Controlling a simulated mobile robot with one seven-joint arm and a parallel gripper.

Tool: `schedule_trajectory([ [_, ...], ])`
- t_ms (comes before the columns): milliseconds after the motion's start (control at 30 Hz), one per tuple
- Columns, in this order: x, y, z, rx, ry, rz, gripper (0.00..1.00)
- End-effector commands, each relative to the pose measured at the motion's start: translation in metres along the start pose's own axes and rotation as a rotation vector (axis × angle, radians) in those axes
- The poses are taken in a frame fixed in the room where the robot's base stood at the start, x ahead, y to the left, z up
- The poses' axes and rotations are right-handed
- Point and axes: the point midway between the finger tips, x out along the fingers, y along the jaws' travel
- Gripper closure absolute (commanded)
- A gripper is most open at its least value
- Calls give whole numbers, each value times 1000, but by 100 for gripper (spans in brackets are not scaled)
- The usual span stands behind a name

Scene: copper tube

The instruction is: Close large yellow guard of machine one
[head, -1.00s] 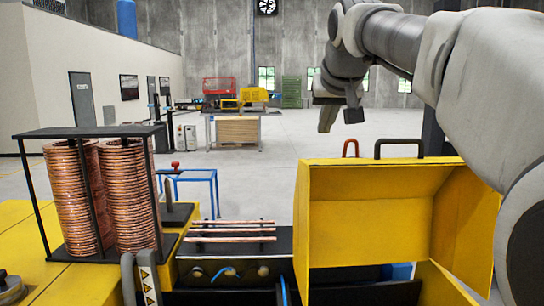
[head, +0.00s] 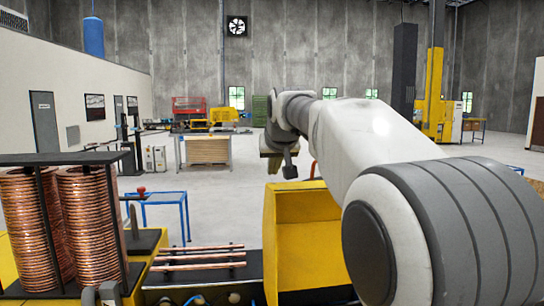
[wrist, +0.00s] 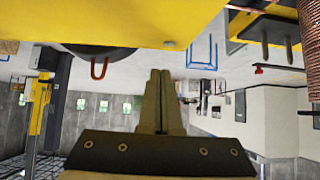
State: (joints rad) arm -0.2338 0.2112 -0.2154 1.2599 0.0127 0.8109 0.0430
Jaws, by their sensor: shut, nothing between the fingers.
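The large yellow guard (head: 303,245) stands raised in the head view, its hollow inner side facing me. My arm hides its right part. In the wrist view, the picture is upside down and a yellow panel (wrist: 130,18) fills the top, with a red U-shaped handle (wrist: 100,69) and a dark handle (wrist: 75,50) at its edge. The red handle (head: 313,170) shows partly beside my arm in the head view. My gripper (wrist: 160,75) is shut and empty, apart from the handles. In the head view my gripper (head: 289,172) hangs just above the guard's top left.
Copper coils (head: 88,225) stand in a black rack at the left. Copper tubes (head: 200,257) lie across the machine bed left of the guard. A blue frame table (head: 160,205) stands behind.

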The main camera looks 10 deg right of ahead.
Motion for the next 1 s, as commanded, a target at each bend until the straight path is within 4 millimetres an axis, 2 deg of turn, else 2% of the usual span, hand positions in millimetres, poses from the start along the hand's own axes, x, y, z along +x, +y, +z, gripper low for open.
schedule_trajectory([
  [100, -4, 0, 11, -1, -1, 0, 100],
  [300, -7, 0, 20, 0, -1, 0, 100],
  [1000, -6, 0, 26, 0, 20, 0, 100],
])
